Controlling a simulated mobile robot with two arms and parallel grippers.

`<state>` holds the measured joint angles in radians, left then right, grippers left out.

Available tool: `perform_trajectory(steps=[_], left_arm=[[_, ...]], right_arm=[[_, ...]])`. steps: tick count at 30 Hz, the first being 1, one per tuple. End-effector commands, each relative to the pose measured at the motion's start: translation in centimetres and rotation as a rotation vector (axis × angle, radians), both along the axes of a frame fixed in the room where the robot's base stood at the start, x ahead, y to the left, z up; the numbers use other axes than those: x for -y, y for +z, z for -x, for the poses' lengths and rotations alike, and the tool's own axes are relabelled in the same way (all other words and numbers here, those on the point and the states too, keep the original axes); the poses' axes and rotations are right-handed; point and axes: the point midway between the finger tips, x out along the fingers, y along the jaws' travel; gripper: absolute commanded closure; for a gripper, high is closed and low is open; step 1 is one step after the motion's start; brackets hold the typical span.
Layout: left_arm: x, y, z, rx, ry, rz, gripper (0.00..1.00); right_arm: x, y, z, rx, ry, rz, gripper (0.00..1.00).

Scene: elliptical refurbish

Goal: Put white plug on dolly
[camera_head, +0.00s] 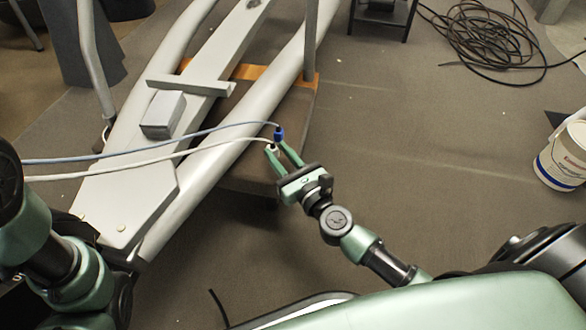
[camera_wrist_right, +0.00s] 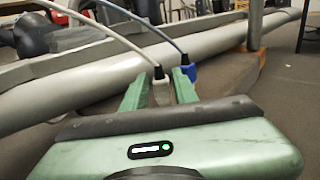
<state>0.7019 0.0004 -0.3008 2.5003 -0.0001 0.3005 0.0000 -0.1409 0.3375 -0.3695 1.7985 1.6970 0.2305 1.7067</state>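The white plug (camera_wrist_right: 161,92) is at the end of a white cable, between the fingertips of my right gripper (camera_wrist_right: 161,80) in the wrist view. In the head view the white plug (camera_head: 273,148) shows by the left fingertip of my right gripper (camera_head: 277,150). The fingers stand apart; a firm grip on the plug is not visible. A blue plug (camera_wrist_right: 189,72) is just outside the right finger. A low brown platform with orange parts (camera_head: 245,165), possibly the dolly, lies under the pale frame. My left arm shows at lower left; its gripper is out of view.
A long pale grey frame (camera_head: 215,50) with round tubes crosses the left side, with a grey box (camera_head: 163,115) on it. Both cables run left over it. A white bucket (camera_head: 562,158) stands at right. Coiled black cable (camera_head: 490,40) lies at the back. The middle-right floor is clear.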

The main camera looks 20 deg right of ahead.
Motion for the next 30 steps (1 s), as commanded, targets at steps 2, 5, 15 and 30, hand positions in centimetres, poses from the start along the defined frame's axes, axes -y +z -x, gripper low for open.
perform_trajectory(steps=[2,5,15,30], left_arm=[[0.0,-0.2,0.0,0.0,0.0,0.0,0.69],[0.0,-0.5,0.0,-0.001,0.0,0.0,0.69],[0.0,-1.1,-0.1,-0.002,0.0,0.0,0.69],[0.0,-1.1,-0.1,-0.003,0.001,0.001,0.69]], right_arm=[[0.4,-0.3,2.0,-0.004,0.001,0.002,0.72],[0.8,-0.3,4.2,-0.004,0.001,0.002,0.72],[1.7,-0.1,8.6,0.0,0.001,0.001,0.72],[1.7,0.0,8.8,0.001,0.001,0.0,0.72]])
